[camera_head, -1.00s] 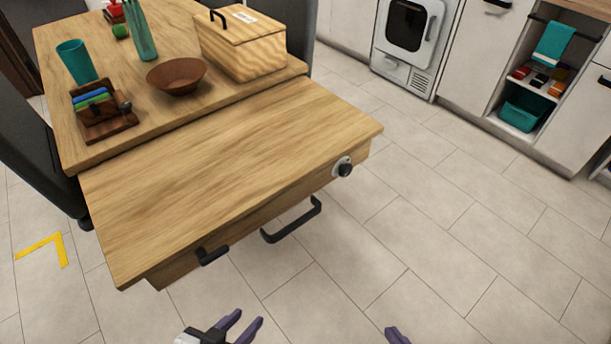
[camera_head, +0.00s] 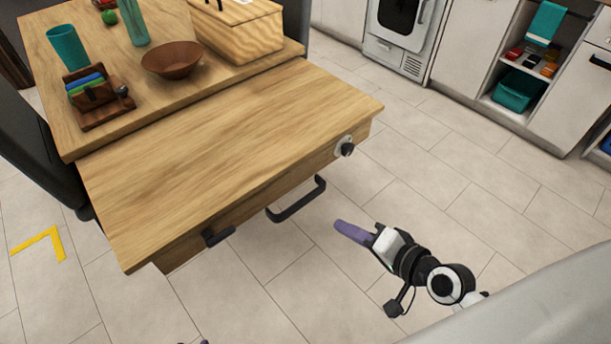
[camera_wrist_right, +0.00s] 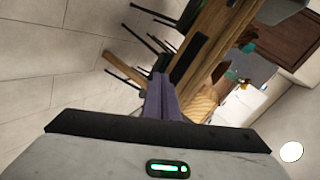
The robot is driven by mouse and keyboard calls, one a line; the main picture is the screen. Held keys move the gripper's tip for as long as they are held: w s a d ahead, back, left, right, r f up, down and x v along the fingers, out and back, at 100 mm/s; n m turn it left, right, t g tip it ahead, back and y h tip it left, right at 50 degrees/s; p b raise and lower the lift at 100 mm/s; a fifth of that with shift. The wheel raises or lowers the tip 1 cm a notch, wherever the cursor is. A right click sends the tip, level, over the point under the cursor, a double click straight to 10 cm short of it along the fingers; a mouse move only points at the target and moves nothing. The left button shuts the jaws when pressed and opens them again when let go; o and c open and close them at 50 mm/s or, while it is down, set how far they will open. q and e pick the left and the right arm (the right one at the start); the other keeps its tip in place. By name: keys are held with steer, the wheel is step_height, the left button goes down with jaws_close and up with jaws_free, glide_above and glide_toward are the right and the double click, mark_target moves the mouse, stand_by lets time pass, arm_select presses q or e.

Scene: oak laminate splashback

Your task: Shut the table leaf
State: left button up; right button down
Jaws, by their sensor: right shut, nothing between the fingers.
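The table leaf (camera_head: 235,150) is a wooden slab sticking out from the near side of the table, slightly lower than the tabletop (camera_head: 215,82). Its front has a black bar handle (camera_head: 298,203), a second black fitting (camera_head: 218,237) and a dark knob (camera_head: 347,149) on a pale plate. My right gripper (camera_head: 338,226) is shut and empty, with purple fingers pointing toward the leaf. It is in front of the leaf, apart from the bar handle. In the right wrist view its fingers (camera_wrist_right: 160,88) are together. Only a sliver of what looks like my left gripper shows at the bottom edge.
On the tabletop are a brown bowl (camera_head: 172,59), a teal cup (camera_head: 68,47), a wooden holder (camera_head: 92,96) and a wooden box (camera_head: 238,33). A dark chair (camera_head: 40,140) stands at the left. White cabinets (camera_head: 466,50) line the back. The tiled floor at right is clear.

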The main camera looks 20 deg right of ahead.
steer(key=w+d+r+m+t, duration=0.2)
steer(key=w+r+m, duration=0.1)
steer(key=r+m, duration=0.15)
glide_toward(300, 168)
steer(key=shift+n+y, duration=0.25)
steer(key=shift+y, duration=0.05)
steer(key=x, duration=0.5)
steer(key=shift+w+d+f, duration=0.1)
steer(key=shift+d, duration=0.1)
steer(key=shift+w+a, duration=0.2)
steer(key=shift+w, duration=0.3)
